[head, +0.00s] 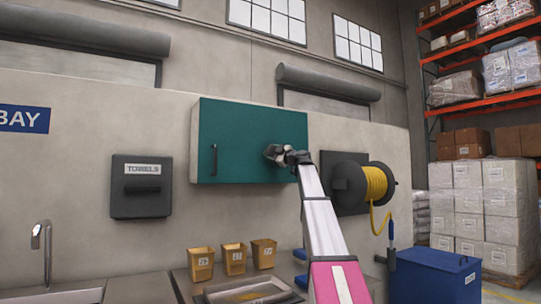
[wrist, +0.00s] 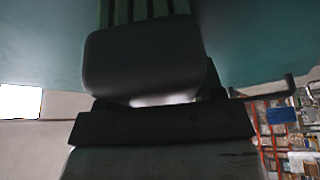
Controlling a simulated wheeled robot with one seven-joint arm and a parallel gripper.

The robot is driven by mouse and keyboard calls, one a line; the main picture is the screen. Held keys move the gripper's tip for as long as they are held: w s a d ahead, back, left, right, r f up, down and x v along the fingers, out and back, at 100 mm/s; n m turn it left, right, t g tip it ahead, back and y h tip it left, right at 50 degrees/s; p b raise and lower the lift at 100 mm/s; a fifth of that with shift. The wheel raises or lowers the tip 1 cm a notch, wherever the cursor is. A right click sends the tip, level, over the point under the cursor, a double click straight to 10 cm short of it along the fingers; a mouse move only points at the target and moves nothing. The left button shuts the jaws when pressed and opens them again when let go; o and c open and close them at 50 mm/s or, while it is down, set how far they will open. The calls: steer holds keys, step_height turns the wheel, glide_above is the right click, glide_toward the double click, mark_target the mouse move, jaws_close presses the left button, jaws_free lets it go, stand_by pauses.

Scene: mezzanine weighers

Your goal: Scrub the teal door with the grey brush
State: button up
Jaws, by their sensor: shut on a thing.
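The teal door (head: 245,145) is the front of a wall cabinet in the head view. It is closed, with a dark upright handle (head: 214,160) at its lower left. My gripper (head: 289,155) is in front of the door's lower right part, shut on the grey brush (head: 273,152). In the wrist view the brush (wrist: 145,62) is a dark rounded block across the jaws, with the teal surface (wrist: 250,40) close behind it. I cannot tell whether the brush touches the door. My arm hides the door's lower right corner.
A yellow hose reel (head: 375,184) is mounted right of the door, and a black towel box (head: 140,187) left of it. Below are several tan bins (head: 235,259), a counter and a sink tap (head: 42,240). A blue chest (head: 435,277) stands at the right.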

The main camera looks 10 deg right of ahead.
mark_target(250, 151)
steer(key=shift+w+d, duration=0.3)
steer(key=shift+d, duration=0.45)
steer(key=shift+w+d, duration=0.25)
steer(key=shift+d, duration=0.45)
steer(key=shift+s, duration=0.1)
steer(key=shift+s+a, duration=0.25)
steer(key=shift+a, duration=0.35)
steer(key=shift+s+a, duration=0.3)
steer(key=shift+a, duration=0.35)
steer(key=shift+s+a, duration=0.25)
steer(key=shift+a, duration=0.35)
steer(key=shift+s+a, duration=0.3)
steer(key=shift+a, duration=1)
steer(key=shift+s+a, duration=0.35)
steer(key=shift+a, duration=0.95)
steer(key=shift+s+a, duration=0.3)
steer(key=shift+a, duration=1)
steer(key=shift+s, duration=0.1)
steer(key=shift+s+d, duration=0.3)
steer(key=shift+s, duration=0.6)
steer(key=shift+s+d, duration=0.3)
steer(key=shift+s, duration=0.65)
steer(key=shift+s+d, duration=0.3)
steer(key=shift+s, duration=0.6)
